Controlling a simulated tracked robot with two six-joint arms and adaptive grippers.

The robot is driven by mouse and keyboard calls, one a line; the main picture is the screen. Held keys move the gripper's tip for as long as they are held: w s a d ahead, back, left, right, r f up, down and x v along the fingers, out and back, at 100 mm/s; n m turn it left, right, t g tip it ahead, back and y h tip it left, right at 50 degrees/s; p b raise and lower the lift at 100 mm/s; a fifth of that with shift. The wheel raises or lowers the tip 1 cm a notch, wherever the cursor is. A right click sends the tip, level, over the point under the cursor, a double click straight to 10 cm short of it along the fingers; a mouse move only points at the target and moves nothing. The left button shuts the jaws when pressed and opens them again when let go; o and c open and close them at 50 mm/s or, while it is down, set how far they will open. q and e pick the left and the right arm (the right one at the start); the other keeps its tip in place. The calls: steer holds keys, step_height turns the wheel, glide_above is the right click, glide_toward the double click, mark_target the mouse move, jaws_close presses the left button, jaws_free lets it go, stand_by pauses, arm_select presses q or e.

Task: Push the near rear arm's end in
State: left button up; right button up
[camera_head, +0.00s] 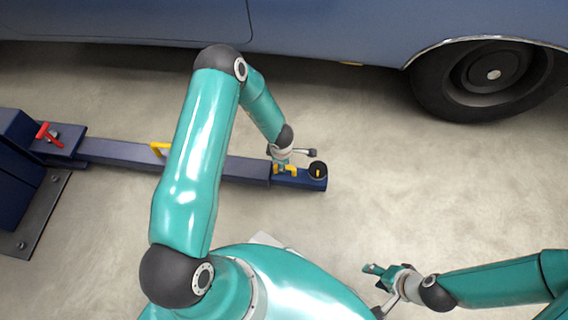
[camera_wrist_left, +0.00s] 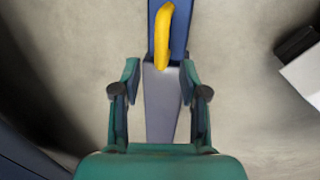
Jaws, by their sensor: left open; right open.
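The near rear arm (camera_head: 235,165) is a long dark blue beam lying low across the floor, from a blue post base at left. Its end (camera_head: 312,183) is a brighter blue piece carrying a round black pad (camera_head: 318,170) and a yellow handle (camera_head: 291,169). My left gripper (camera_wrist_left: 159,68) is open above the arm near this end. In the left wrist view its fingers stand either side of the beam (camera_wrist_left: 160,110), with a yellow handle (camera_wrist_left: 163,38) ahead between them. Contact cannot be told. My right gripper (camera_head: 370,270) is open and empty over the floor at lower right.
A second yellow handle (camera_head: 160,148) rises from the beam farther left. A red handle (camera_head: 46,132) sits by the post base (camera_head: 18,150). A blue car (camera_head: 330,30) with a black wheel (camera_head: 490,78) spans the back. Floor right of the arm's end is clear.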

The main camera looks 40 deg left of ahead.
arm_select(q)
step_height(320, 180, up, 7)
steer(key=s, duration=0.1)
steer(key=shift+d, duration=0.3)
steer(key=shift+d+f, duration=0.1)
steer(key=s+d+m+g+h, duration=0.1)
steer(key=s+d+m+h, duration=0.4)
steer(key=s+d+m, duration=1.35)
arm_select(e)
step_height(320, 180, up, 32)
steer(key=p, duration=3.2)
steer(key=shift+r, duration=0.2)
arm_select(q)
step_height(320, 180, up, 32)
steer(key=w+a+m, duration=0.1)
steer(key=w+m, duration=0.1)
steer(key=shift+a+m, duration=0.35)
steer(key=shift+a, duration=0.05)
arm_select(e)
steer(key=shift+c, duration=0.3)
arm_select(q)
steer(key=shift+w, duration=0.1)
arm_select(e)
steer(key=shift+f, duration=0.1)
steer(key=shift+c, duration=0.2)
